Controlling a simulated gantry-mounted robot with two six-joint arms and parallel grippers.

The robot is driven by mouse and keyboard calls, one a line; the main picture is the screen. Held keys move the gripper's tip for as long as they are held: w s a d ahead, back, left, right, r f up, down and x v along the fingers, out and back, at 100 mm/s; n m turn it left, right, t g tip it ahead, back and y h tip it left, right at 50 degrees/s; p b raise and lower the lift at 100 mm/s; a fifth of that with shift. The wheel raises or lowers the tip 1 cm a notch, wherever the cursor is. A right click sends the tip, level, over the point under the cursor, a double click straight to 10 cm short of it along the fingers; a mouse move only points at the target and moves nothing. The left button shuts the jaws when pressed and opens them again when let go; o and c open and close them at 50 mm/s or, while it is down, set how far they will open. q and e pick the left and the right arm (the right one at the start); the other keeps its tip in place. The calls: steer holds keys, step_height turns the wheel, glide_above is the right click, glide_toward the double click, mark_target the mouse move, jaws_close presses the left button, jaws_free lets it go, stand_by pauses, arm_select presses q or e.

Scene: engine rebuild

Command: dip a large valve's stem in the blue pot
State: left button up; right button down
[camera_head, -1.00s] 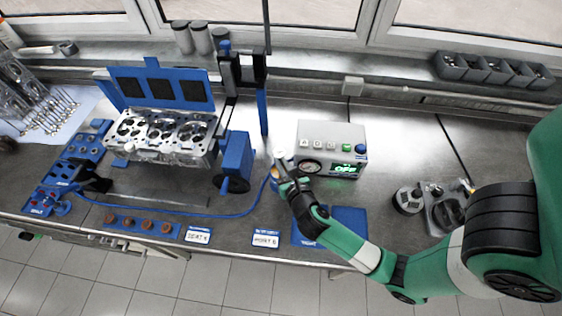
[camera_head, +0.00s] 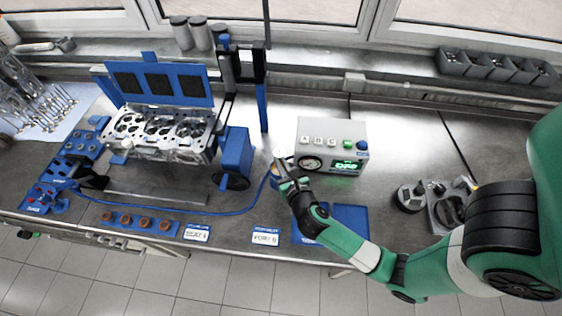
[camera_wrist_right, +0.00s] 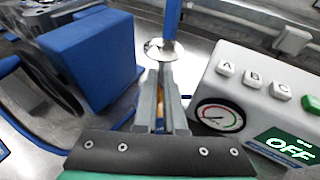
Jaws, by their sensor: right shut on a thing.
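My right gripper (camera_head: 286,176) is shut on a large valve, over the bench just left of the grey control box. The valve's round, shiny head (camera_head: 280,153) points up above the fingers; it also shows in the right wrist view (camera_wrist_right: 160,49). The stem runs down between the fingers and is mostly hidden. The blue pot (camera_head: 273,183) is at the fingertips, largely covered by the gripper. An orange-brown patch shows between the fingers in the right wrist view. I cannot tell how deep the stem's tip sits. My left gripper is not in view.
The grey control box (camera_head: 331,146) with a dial and a display stands close on the right. A blue block with a black wheel (camera_head: 235,158) stands on the left, near the cylinder head (camera_head: 160,130). More valves (camera_head: 50,106) lie far left.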

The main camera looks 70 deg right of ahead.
mark_target(281, 156)
steer(key=shift+f+b, duration=0.85)
steer(key=shift+f, duration=0.35)
stand_by(0.6)
step_height(281, 156, up, 8)
steer(key=p, duration=0.8)
steer(key=shift+f+p, duration=0.2)
steer(key=shift+p, duration=0.2)
